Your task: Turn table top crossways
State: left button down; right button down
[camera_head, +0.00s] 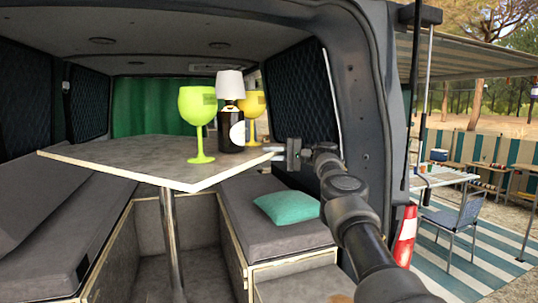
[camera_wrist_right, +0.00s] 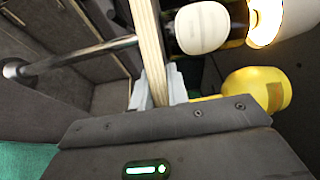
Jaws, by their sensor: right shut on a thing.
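The table top (camera_head: 120,156) is a grey slab with a pale wooden edge, on a single metal post (camera_head: 171,230) inside the van. It stands at an angle, with one corner pointing toward me and another out to the left. My right gripper (camera_head: 286,152) is shut on the table top's edge near its right corner. In the right wrist view the edge (camera_wrist_right: 149,45) runs between the fingers of my right gripper (camera_wrist_right: 156,88). The post (camera_wrist_right: 80,55) shows there too. My left gripper is not in view.
On the table top stand a lime goblet (camera_head: 198,105), a dark bottle (camera_head: 231,132), a white-shaded lamp (camera_head: 230,84) and a yellow goblet (camera_head: 254,104). Benches (camera_head: 268,222) flank the post, the right one with a teal cushion (camera_head: 287,207). The van's door frame (camera_head: 365,110) is close on the right.

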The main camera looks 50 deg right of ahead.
jog(key=c, duration=1.4)
grip_release()
jog(key=shift+o, duration=0.2)
jog(key=shift+d, duration=0.1)
jog(key=shift+s+d, duration=0.2)
jog(key=shift+s, duration=0.1)
jog(key=b+v, duration=0.1)
jog(key=v, duration=0.3)
jog(key=shift+s+d, duration=0.2)
jog(key=shift+s, duration=0.15)
jog(key=p+v, duration=0.3)
jog(key=v, duration=0.1)
jog(key=shift+s+d+p, duration=0.25)
jog(key=shift+s+p, duration=0.05)
jog(key=shift+s, duration=0.05)
jog(key=shift+s+d, duration=0.1)
